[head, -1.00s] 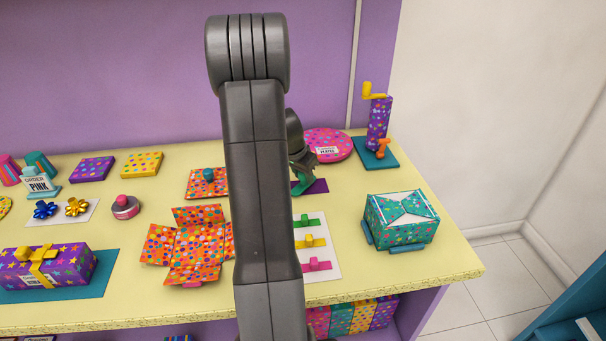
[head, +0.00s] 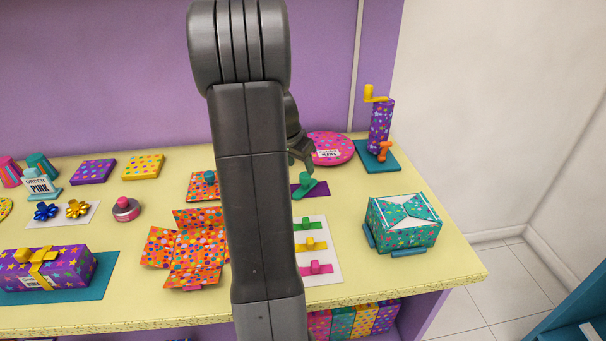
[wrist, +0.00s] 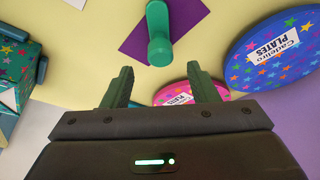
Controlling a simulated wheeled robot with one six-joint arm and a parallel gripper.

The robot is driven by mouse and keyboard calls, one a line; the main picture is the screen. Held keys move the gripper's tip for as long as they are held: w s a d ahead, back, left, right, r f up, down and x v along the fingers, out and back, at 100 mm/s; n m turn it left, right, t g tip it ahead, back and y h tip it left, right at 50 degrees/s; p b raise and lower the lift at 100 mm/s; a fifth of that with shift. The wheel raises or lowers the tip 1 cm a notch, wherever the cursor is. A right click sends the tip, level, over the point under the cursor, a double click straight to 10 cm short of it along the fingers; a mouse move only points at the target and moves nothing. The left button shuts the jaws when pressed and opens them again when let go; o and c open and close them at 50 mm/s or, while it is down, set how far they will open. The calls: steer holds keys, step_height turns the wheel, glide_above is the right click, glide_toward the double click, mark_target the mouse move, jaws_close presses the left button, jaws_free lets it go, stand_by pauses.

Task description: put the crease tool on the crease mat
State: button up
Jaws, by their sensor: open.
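The green crease tool (head: 311,187) rests on the purple crease mat (head: 297,190) near the back of the table. In the wrist view the tool (wrist: 158,36) lies over the middle of the mat (wrist: 190,20), with its knob end towards my gripper. My gripper (head: 302,160) is just above and behind the tool in the head view, apart from it. In the wrist view my gripper (wrist: 161,88) has its two fingers spread with nothing between them. My arm hides the left part of the mat in the head view.
A round pink plates package (head: 330,147) stands close behind the mat. A white card (head: 322,270) with colored bars lies in front.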

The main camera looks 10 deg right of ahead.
steer(key=v, duration=0.5)
